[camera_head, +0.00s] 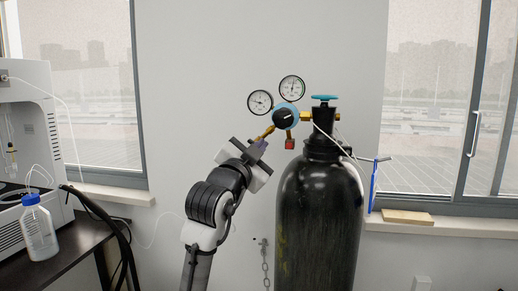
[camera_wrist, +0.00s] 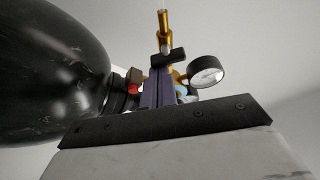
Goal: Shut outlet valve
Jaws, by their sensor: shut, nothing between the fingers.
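The black gas cylinder (camera_head: 320,215) carries a brass regulator with two round gauges and a dark blue knob (camera_head: 286,116) with a white mark. A brass outlet (camera_head: 266,132) slopes down to the left from the regulator. In the wrist view a small black handle (camera_wrist: 171,57) sits across the brass outlet fitting (camera_wrist: 164,24); I take it for the outlet valve. My gripper (camera_head: 261,144) is shut and empty, its tips close by the outlet. In the wrist view the purple fingers (camera_wrist: 160,80) end just below the handle and overlap the regulator; contact cannot be told.
A teal handwheel (camera_head: 323,97) tops the cylinder, and a red part (camera_head: 290,144) hangs under the regulator. One gauge (camera_wrist: 205,71) is close to the fingers in the wrist view. A bottle (camera_head: 39,232) stands on the dark bench at left. The wall behind is bare.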

